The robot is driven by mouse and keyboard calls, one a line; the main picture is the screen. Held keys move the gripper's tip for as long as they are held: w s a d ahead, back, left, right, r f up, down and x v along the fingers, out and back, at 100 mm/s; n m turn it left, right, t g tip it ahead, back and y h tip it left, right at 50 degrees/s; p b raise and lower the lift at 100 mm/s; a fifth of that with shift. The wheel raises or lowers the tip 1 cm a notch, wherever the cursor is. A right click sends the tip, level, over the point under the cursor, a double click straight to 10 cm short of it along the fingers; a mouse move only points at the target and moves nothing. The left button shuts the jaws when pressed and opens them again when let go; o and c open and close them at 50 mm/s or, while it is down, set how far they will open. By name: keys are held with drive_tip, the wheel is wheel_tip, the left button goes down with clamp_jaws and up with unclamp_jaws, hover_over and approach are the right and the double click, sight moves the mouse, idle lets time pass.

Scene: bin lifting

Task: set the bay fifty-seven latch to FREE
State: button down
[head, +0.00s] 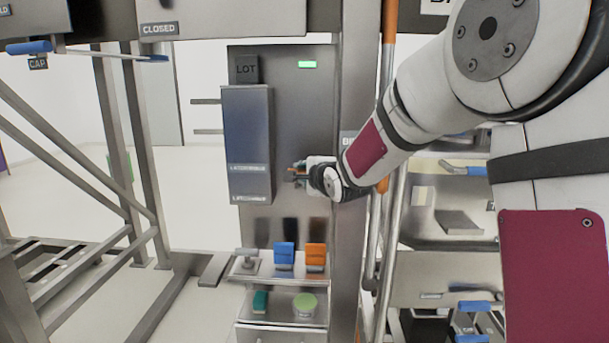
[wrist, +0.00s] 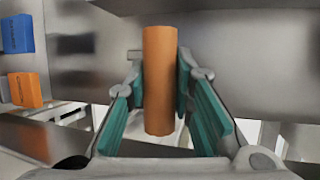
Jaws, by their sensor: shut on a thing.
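An upright orange cylinder (wrist: 160,75), perhaps a handle, stands between the teal-padded fingers of my gripper (wrist: 160,90) in the wrist view. My gripper is shut on it. In the head view my gripper (head: 296,172) is in front of a grey metal panel (head: 303,110), just right of a blue-grey box. The orange piece is barely visible there. I cannot read a bay fifty-seven label or a FREE mark, so I cannot tell whether this cylinder is the latch.
Below, a shelf holds a blue block (head: 284,254) and an orange block (head: 316,256). An orange pole (head: 390,20) stands near my arm.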

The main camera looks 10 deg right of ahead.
drive_tip(key=shift+f+b, duration=0.15)
drive_tip(key=shift+b, duration=0.25)
wheel_tip(320, 180, down, 9)
drive_tip(key=n+t+b, duration=0.2)
drive_tip(key=t+b, duration=0.3)
drive_tip(key=b, duration=1.8)
drive_tip(key=shift+f, duration=0.2)
drive_tip(key=shift+f+b, duration=0.15)
drive_tip(key=shift+b, duration=0.15)
drive_tip(key=c, duration=1.4)
unclamp_jaws()
drive_tip(key=shift+w, duration=0.15)
drive_tip(key=shift+o, duration=0.2)
